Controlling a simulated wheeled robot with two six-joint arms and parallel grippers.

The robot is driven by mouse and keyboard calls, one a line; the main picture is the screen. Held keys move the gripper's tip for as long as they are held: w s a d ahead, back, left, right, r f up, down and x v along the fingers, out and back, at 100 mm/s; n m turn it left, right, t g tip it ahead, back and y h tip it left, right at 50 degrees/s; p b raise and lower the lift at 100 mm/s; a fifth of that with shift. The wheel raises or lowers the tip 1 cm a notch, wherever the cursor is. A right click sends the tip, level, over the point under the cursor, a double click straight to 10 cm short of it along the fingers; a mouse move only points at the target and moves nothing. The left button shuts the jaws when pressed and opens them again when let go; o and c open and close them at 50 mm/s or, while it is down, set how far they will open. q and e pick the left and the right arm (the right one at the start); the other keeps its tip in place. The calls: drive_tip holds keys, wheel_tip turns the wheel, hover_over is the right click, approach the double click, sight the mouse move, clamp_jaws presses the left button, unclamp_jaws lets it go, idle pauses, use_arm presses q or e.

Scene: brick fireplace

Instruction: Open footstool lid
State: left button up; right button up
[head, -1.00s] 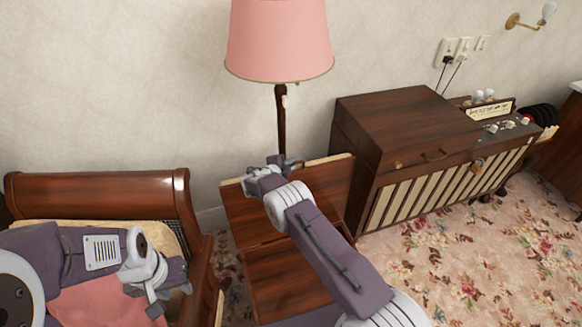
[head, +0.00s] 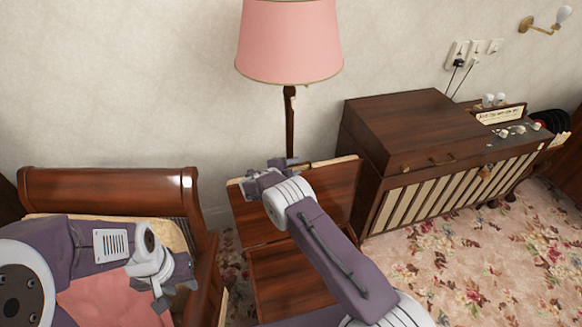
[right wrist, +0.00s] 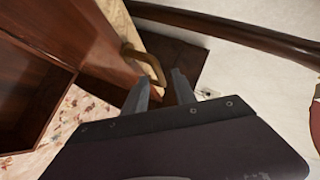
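The footstool (head: 290,283) is a dark brown wooden box beside the armchair. Its lid (head: 330,195) stands raised at the back with a pale edge on top. In the right wrist view, the lid (right wrist: 88,30) rises beside the open box, with a brass handle (right wrist: 150,66) on its pale edge. My right gripper (head: 270,178) is at the lid's top edge. In the right wrist view its fingers (right wrist: 160,92) are apart, close to the handle, with nothing clamped. My left gripper (head: 172,294) hangs over the armchair, fingers apart and empty.
The wooden armchair (head: 110,190) with a pink cushion (head: 105,300) is at left. A floor lamp with a pink shade (head: 290,40) stands behind the footstool. A wooden radiogram cabinet (head: 410,130) is at right. Floral carpet (head: 450,270) lies open in front of it.

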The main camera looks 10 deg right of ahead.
drive_tip(key=v, duration=0.5)
drive_tip(key=shift+s+a+r, duration=0.2)
drive_tip(key=shift+a+r, duration=0.05)
